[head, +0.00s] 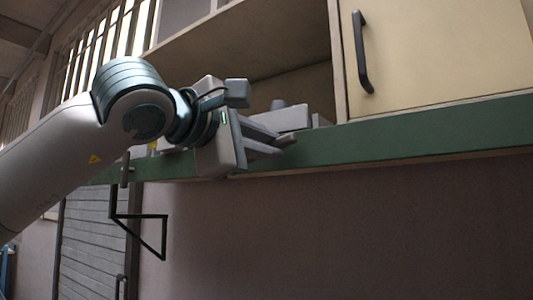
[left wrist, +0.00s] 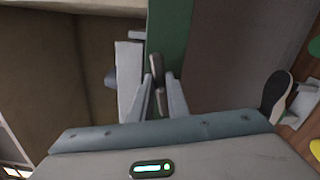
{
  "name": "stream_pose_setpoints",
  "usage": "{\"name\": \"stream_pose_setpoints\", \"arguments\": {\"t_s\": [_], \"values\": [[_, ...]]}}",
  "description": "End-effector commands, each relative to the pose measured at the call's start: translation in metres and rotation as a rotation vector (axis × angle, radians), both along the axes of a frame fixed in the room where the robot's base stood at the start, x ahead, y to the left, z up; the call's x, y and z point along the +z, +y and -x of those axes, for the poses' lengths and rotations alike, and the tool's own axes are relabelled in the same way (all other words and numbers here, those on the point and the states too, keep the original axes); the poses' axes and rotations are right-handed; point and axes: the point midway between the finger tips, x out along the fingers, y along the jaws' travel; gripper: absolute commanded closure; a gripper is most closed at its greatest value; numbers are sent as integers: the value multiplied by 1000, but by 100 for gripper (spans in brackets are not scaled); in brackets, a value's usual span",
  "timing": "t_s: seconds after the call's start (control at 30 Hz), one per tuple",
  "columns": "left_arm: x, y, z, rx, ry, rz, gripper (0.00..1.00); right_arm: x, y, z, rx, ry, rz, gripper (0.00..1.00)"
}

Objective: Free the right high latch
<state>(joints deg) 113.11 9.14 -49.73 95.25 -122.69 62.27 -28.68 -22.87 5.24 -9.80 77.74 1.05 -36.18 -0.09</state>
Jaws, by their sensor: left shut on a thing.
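My left gripper (head: 284,146) reaches in from the left to the green rail (head: 400,131) under the cupboard. In the left wrist view its two fingers (left wrist: 160,80) are closed about a small dark grey-brown latch (left wrist: 156,66) that lies against the green rail (left wrist: 166,25). The latch's far end sticks out past the fingertips. In the head view the gripper hides most of this latch. A similar small upright bar (head: 126,170) sits on the rail further left. My right gripper is not in view.
A cream door (head: 440,50) with a black handle (head: 362,52) is at right. The open compartment beside it holds a pale box (head: 284,118). A black triangular bracket (head: 140,216) hangs below the rail. A dark shoe (left wrist: 276,92) shows at right in the wrist view.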

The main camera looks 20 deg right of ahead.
Motion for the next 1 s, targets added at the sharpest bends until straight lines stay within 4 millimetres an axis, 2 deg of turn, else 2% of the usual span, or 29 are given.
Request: {"name": "stream_pose_setpoints", "arguments": {"t_s": [0.4,0.93,0.97,1.0], "values": [[-3,0,0,0,-185,-145,100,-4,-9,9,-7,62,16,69],[-3,-1,0,0,-210,-165,100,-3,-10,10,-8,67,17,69],[-3,-1,0,0,-210,-165,80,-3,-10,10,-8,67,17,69],[-3,-1,0,0,-210,-165,71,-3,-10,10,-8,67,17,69]]}}
